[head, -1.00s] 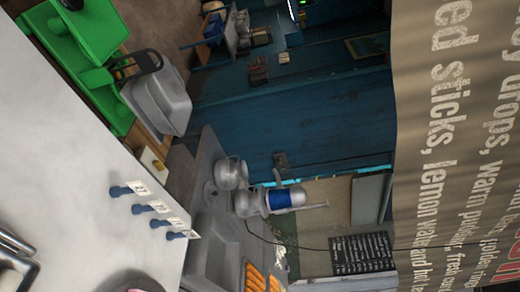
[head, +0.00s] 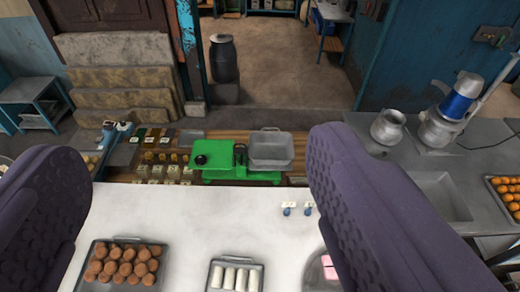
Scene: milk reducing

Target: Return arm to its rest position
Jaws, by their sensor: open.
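My gripper (head: 205,215) shows as two dark purple padded fingers, one at the left and one at the right of the head view. The fingers are wide apart with nothing between them. They are above the white counter (head: 180,212), and the right finger hides part of the counter and the knobs on it.
A green scale (head: 216,164) with a grey pan (head: 271,150) stands beyond the counter. Trays of brown balls (head: 124,262) and white rolls (head: 236,276) lie in front. Metal pots (head: 388,127) and a sink (head: 440,195) are at right. A dark barrel (head: 223,60) stands behind.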

